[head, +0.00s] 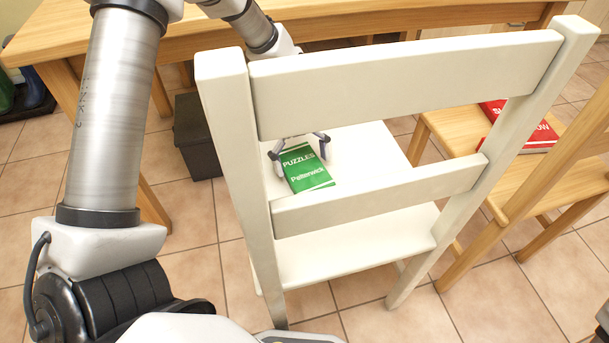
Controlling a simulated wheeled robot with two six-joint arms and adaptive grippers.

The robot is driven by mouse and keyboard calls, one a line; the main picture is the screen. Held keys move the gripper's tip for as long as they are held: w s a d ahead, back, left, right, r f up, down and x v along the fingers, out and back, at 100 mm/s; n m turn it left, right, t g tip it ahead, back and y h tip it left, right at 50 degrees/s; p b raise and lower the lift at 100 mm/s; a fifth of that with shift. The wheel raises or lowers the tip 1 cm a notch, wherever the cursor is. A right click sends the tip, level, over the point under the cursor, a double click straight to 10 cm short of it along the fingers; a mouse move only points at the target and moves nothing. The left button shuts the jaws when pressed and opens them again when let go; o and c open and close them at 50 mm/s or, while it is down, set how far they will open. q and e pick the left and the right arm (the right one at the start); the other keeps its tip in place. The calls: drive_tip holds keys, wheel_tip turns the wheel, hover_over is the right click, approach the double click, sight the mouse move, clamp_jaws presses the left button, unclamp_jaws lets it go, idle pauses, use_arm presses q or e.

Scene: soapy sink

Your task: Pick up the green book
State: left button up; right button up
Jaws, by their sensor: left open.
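The green book (306,171), with white lettering reading "PUZZLES", lies flat on the seat of the white chair (365,148). My left gripper (301,154) is at the far end of the book, with its two dark fingers spread apart, one on each side. It is open. Whether the fingers touch the book cannot be told. The chair's back stands between the camera and the seat, and its upper rail hides part of my left arm above the gripper. My right gripper is not in view.
The white chair's back rails (405,82) rise in front of the seat. A wooden table (190,45) is behind. A wooden chair (482,165) with a red book (540,135) stands at the right. A dark box (195,135) sits on the tiled floor.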

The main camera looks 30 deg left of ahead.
use_arm(q)
drive_tip(key=shift+d, duration=0.1)
drive_tip(key=c, duration=1)
